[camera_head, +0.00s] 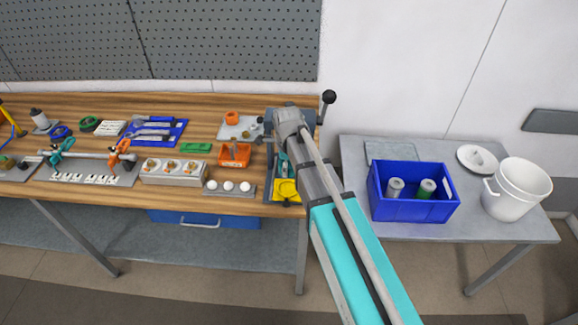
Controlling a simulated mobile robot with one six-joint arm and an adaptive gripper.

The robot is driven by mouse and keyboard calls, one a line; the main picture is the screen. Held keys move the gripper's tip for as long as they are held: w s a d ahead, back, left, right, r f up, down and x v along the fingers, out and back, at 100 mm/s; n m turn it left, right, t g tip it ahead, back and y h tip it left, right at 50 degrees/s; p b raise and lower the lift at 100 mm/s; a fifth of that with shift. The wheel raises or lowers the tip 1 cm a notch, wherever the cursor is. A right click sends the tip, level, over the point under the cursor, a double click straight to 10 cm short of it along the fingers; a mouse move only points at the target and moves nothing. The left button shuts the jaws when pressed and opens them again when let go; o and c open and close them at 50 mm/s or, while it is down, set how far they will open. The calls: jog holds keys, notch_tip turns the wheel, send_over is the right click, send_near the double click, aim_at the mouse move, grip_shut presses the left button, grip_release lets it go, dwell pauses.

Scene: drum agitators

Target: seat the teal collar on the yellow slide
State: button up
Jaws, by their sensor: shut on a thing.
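My gripper (280,157) points down over the blue fixture at the right end of the wooden bench. My own arm hides much of it. A small teal piece, which looks like the teal collar (283,168), shows at its fingertips, and the gripper is shut on it. The yellow slide (287,190) lies at the front of the fixture, just below and in front of the teal piece. I cannot tell whether the collar touches the slide or is clear of it.
A lever with a black knob (328,97) stands behind my wrist. An orange bin (235,155) and a strip with white balls (229,187) lie close on the left. A grey side table (360,150) holds a blue crate (414,208) and a white bucket (518,190).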

aim_at(288, 189)
jog(key=shift+f, duration=0.2)
notch_tip(288, 189, down, 7)
jog(key=b, duration=0.7)
jog(key=shift+f+b, duration=0.8)
jog(key=shift+b, duration=0.15)
dwell(1.4)
dwell(0.3)
jog(key=o, duration=1.1)
jog(key=shift+r, duration=0.2)
